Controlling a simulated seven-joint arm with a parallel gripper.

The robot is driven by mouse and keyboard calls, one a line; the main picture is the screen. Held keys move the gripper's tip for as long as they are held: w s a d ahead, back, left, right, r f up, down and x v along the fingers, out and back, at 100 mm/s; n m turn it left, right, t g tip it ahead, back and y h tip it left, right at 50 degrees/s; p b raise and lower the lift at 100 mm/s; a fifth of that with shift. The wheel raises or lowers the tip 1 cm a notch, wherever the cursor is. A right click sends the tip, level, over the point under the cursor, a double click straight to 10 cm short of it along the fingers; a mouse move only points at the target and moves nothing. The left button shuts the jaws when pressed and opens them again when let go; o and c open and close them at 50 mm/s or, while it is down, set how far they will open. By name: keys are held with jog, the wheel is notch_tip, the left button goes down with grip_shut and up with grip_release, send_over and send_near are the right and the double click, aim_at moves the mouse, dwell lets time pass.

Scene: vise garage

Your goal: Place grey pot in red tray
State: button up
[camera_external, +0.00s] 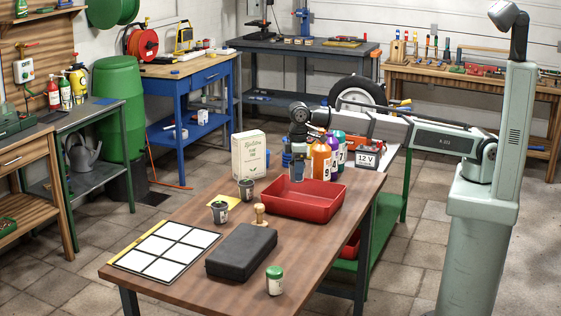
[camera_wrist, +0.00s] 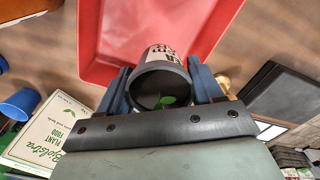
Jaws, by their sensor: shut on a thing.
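My gripper (camera_wrist: 164,88) is shut on a grey pot (camera_wrist: 160,85), with one blue finger on each side. The pot has a dark rim, a pale label with dark print and a small green leaf showing inside the rim. In the external view my gripper (camera_external: 297,165) holds the pot up by the back-left rim of the red tray (camera_external: 297,216). The tray also shows beyond the pot in the wrist view (camera_wrist: 92,40). It looks empty. I cannot tell whether the pot is fully over the tray's floor.
A white plant food box (camera_external: 250,156) stands left of my gripper, and several bottles (camera_external: 321,160) stand close on its right. Two dark pots (camera_external: 246,189) (camera_external: 219,212), a wooden stamp (camera_external: 260,214), a black case (camera_external: 241,251) and a green-lidded jar (camera_external: 274,281) are on the table.

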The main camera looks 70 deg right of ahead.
jog(key=shift+s+d, duration=0.65)
jog(key=shift+d, duration=0.35)
jog(key=shift+s+f+n, duration=0.1)
jog(key=shift+s+n, duration=0.15)
jog(key=shift+n, duration=1.05)
jog(key=shift+f, duration=5.05)
jog(key=shift+f, duration=0.15)
jog(key=o, duration=1.1)
